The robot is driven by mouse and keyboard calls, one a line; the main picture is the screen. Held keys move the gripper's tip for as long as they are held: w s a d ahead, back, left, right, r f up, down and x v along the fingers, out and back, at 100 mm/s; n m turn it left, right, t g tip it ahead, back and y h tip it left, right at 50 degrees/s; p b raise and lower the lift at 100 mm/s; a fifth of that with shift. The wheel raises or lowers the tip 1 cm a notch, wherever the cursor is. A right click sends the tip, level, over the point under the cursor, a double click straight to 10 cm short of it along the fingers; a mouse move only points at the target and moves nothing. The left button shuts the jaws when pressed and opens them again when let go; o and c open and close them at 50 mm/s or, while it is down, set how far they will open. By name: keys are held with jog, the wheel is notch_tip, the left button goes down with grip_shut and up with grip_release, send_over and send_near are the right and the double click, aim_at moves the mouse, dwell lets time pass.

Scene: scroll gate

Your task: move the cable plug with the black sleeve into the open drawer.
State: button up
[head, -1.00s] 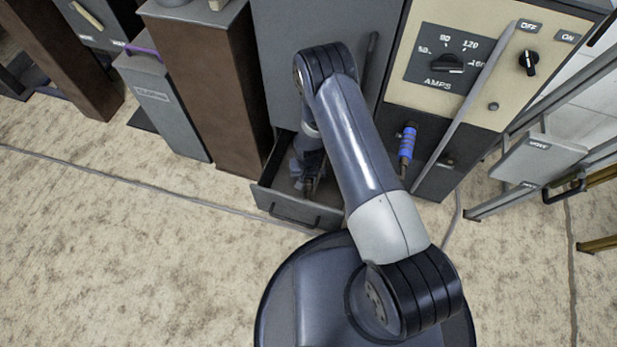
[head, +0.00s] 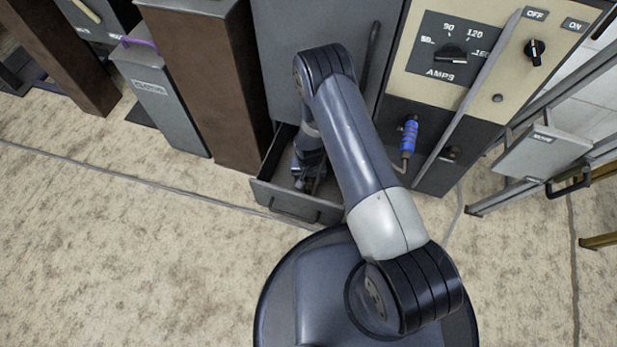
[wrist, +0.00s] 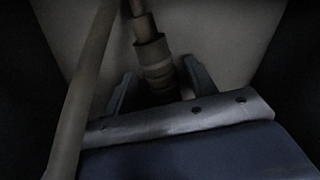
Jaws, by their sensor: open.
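The open drawer (head: 268,194) juts from the base of the grey cabinet, and my gripper (head: 308,180) reaches down inside it. In the dark wrist view, my gripper (wrist: 160,76) is open, with one finger on each side of a cable plug (wrist: 153,58). The plug's ringed body lies between the fingers, and the light drawer surface is behind it. Its sleeve colour is too dim to tell. A thick cable (wrist: 85,85) runs down the left side. In the head view, my arm hides much of the drawer's inside, and the plug cannot be made out clearly.
A blue-sleeved plug (head: 410,135) sits on the welder panel (head: 440,85), right of my arm. A brown cabinet (head: 215,90) stands just left of the drawer. The carpet at left is clear.

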notch_tip(320, 180, up, 11)
jog(key=p, duration=0.4)
jog(key=shift+f, duration=0.2)
notch_tip(320, 180, down, 11)
jog(key=b, duration=0.4)
jog(key=shift+f, duration=0.1)
notch_tip(320, 180, up, 4)
jog(key=shift+f+p, duration=0.1)
jog(key=shift+p, duration=0.9)
jog(key=shift+r+p, duration=0.3)
jog(key=shift+r, duration=0.4)
